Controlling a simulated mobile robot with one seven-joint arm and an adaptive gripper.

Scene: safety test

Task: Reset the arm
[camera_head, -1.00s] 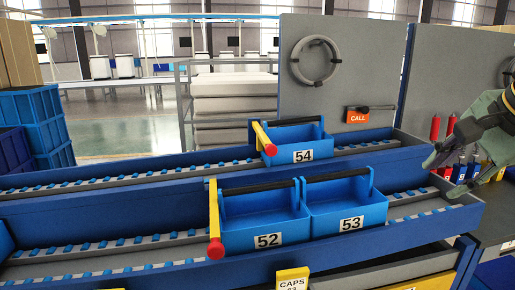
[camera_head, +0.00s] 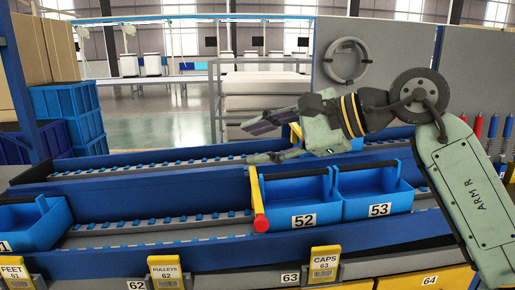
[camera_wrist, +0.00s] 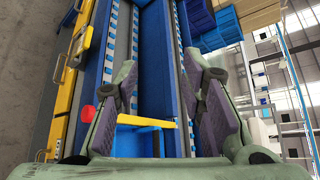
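My arm (camera_head: 462,170) stands at the right of the head view, and its forearm reaches left above the conveyor rack. My gripper (camera_head: 262,140) points left over the back rail, with its two fingers spread and nothing between them. In the wrist view my gripper (camera_wrist: 170,85) also shows its fingers wide apart, with blue rails behind them. Blue bins 52 (camera_head: 292,202) and 53 (camera_head: 375,195) sit side by side on the front rail, below and to the right of the fingers. The arm and gripper mostly hide the bin behind them.
A yellow bar with a red end (camera_head: 258,200) stands at the left of bin 52. Another blue bin (camera_head: 35,225) sits at the front left. A grey panel (camera_head: 375,50) with a coiled hose (camera_head: 346,62) rises behind the arm. The rail's left stretch is mostly clear.

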